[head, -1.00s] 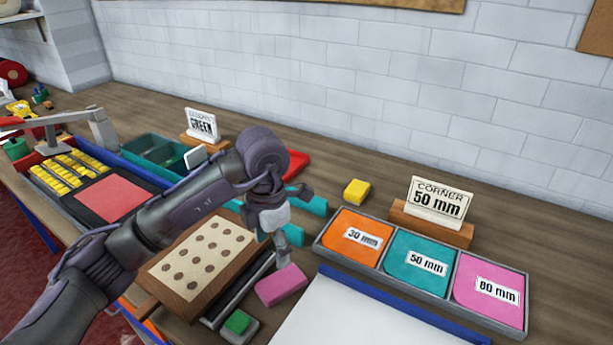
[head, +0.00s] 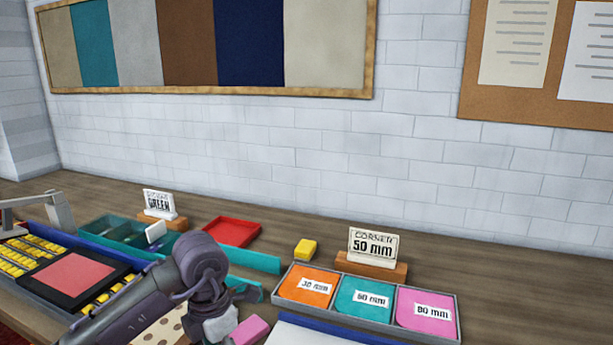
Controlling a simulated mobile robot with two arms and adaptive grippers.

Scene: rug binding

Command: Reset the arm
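My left arm (head: 150,300) comes in from the lower left in the head view, with its wrist bent downward over the bench. My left gripper (head: 218,325) points down near the bottom edge, just left of a pink block (head: 250,330). Its fingertips are too small and cut off to tell whether they are open or shut. I see nothing clearly held. My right gripper is not in view.
A tray of orange, teal and pink corner templates (head: 370,322) lies right of the gripper, before a "CORNER 50 mm" sign (head: 373,246).

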